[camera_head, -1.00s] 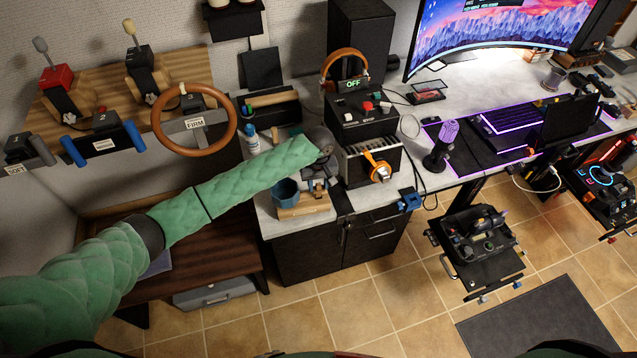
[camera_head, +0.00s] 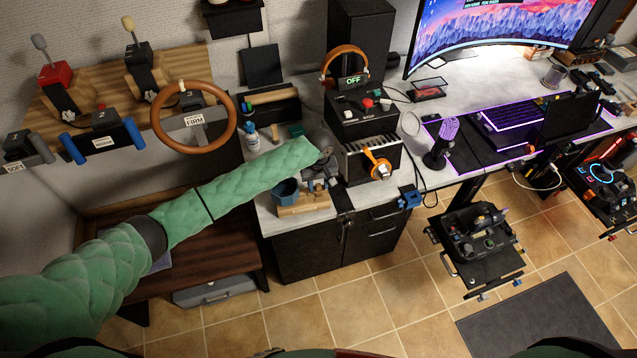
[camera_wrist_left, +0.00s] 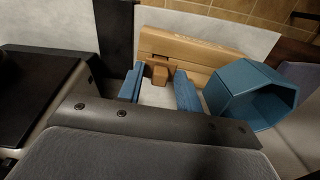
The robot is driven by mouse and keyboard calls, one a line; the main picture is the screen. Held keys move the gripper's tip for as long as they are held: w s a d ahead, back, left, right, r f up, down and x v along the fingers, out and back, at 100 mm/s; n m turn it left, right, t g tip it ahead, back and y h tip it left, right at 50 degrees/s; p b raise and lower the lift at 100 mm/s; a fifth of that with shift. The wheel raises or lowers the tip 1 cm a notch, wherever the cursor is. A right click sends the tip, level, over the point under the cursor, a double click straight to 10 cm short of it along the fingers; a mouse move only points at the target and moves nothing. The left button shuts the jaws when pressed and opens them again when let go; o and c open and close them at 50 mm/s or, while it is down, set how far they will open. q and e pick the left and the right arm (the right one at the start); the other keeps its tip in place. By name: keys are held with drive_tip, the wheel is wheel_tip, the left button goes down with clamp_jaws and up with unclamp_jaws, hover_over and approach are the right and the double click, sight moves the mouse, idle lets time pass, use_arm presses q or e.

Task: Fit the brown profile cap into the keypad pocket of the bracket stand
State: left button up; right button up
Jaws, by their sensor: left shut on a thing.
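My left gripper (camera_wrist_left: 160,84), with blue fingers, is shut on a small brown block, the brown profile cap (camera_wrist_left: 160,74), held between its fingertips in the left wrist view. Just beyond the cap is a light wooden stand (camera_wrist_left: 205,57), seemingly the bracket stand, with a dark slot near the cap. I cannot tell whether the cap touches it. In the head view, my left gripper (camera_head: 319,173) is small and dark, above the counter by the wooden stand (camera_head: 305,209). The cap cannot be made out there. My right gripper is not in view.
A blue hexagonal cup (camera_wrist_left: 252,95) is close to the right of my left fingers; it also shows in the head view (camera_head: 285,192). A white bottle (camera_head: 252,138) stands behind.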

use_arm(q)
drive_tip(key=shift+f, duration=0.2)
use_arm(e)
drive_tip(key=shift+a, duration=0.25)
use_arm(q)
drive_tip(key=shift+f, duration=0.15)
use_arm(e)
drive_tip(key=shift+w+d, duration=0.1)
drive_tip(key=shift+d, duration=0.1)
use_arm(q)
drive_tip(key=shift+f, duration=0.2)
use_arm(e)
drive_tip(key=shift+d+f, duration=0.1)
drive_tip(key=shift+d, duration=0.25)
use_arm(q)
drive_tip(key=shift+f, duration=0.2)
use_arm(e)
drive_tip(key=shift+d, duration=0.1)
use_arm(q)
drive_tip(key=shift+f, duration=0.1)
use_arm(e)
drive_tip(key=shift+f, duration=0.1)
use_arm(q)
drive_tip(key=shift+f, duration=0.3)
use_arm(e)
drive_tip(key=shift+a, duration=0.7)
